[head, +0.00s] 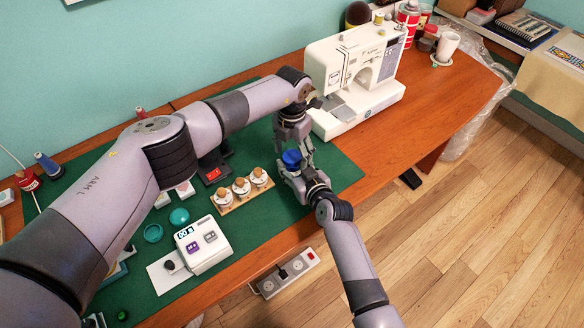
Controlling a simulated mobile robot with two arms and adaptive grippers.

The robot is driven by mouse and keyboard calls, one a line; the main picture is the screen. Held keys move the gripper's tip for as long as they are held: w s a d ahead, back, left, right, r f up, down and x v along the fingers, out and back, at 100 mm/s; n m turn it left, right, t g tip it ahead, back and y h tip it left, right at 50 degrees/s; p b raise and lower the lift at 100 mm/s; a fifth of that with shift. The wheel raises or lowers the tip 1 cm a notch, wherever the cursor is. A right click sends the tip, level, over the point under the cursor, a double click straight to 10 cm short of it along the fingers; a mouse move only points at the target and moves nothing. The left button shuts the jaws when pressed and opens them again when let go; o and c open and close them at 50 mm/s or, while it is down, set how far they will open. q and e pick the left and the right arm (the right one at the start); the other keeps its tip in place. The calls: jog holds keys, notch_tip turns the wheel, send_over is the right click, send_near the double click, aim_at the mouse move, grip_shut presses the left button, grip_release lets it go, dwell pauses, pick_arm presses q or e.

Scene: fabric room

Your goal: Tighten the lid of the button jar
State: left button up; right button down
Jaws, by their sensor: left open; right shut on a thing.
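The button jar's blue lid (291,157) shows between my two grippers, near the right part of the green mat (340,172). The jar's body is mostly hidden by my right gripper. My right gripper (292,173) comes from the front and is shut on the jar, just below the lid. My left gripper (297,146) points down from above, open, with its fingers close to the lid. I cannot tell whether the fingers touch the lid, or how far it is turned.
A white sewing machine (351,70) stands just behind the grippers. A wooden rack (244,199) with several cork-topped jars lies left of them. A white device (203,246) with a display and teal round pieces (179,216) are further left. The table's front edge runs below my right gripper.

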pick_arm(q)
jog(key=shift+r, duration=0.1)
notch_tip(320, 180, up, 12)
dwell(0.5)
pick_arm(e)
jog(key=c, duration=0.7)
grip_release()
jog(key=shift+c, duration=0.2)
jog(key=shift+s, duration=0.1)
jog(key=v, duration=1.2)
pick_arm(q)
jog(key=shift+f, duration=0.2)
